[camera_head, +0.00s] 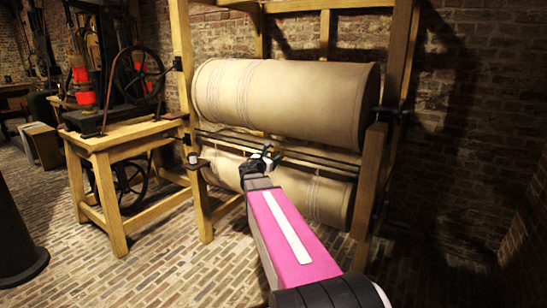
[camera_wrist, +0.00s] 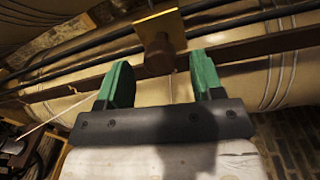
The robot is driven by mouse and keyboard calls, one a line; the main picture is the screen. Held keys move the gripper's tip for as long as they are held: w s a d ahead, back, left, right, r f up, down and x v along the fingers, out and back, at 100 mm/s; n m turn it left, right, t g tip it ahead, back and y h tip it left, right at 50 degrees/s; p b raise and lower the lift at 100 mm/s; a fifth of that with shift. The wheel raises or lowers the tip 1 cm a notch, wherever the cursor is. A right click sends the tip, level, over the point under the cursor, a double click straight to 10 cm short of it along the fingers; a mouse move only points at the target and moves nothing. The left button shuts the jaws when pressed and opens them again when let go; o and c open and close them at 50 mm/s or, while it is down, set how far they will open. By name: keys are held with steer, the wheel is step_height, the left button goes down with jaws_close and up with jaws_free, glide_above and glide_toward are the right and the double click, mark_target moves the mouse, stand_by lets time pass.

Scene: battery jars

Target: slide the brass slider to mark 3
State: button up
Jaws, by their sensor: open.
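The brass slider (camera_wrist: 157,24), a yellowish block with a brown knob (camera_wrist: 158,54) under it, sits on dark rails in the wrist view. My gripper (camera_wrist: 161,66) is open, its two green fingers spread wide. The knob shows in the gap between the fingertips, just beyond them; I see no contact. In the head view my gripper (camera_head: 264,158) reaches the rails between two large rollers and hides the slider. I cannot make out mark 3 or any other mark.
The dark rails (camera_wrist: 260,41) run across the frame, with a brown bar (camera_wrist: 67,86) beside them. The upper roller (camera_head: 285,98) and lower roller (camera_head: 320,199) lie close above and below my gripper. A wooden table (camera_head: 118,138) with a wheeled machine stands at left.

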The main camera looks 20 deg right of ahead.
steer(key=v, duration=0.8)
steer(key=shift+w, duration=0.1)
steer(key=s+a+f+m+g+y, duration=0.1)
steer(key=s+f+m+g+y, duration=0.25)
steer(key=f+m, duration=0.4)
steer(key=s+a+f+m+g+y, duration=0.2)
steer(key=s+f+m+g, duration=0.3)
steer(key=f, duration=0.4)
steer(key=s+a+f+m+g+y, duration=0.3)
steer(key=s+a+f+m+y, duration=0.5)
steer(key=s+a+f+m, duration=0.1)
steer(key=a+f+m, duration=0.1)
steer(key=a+m, duration=0.1)
steer(key=a, duration=0.1)
steer(key=shift+s+f, duration=0.3)
steer(key=shift+f, duration=0.1)
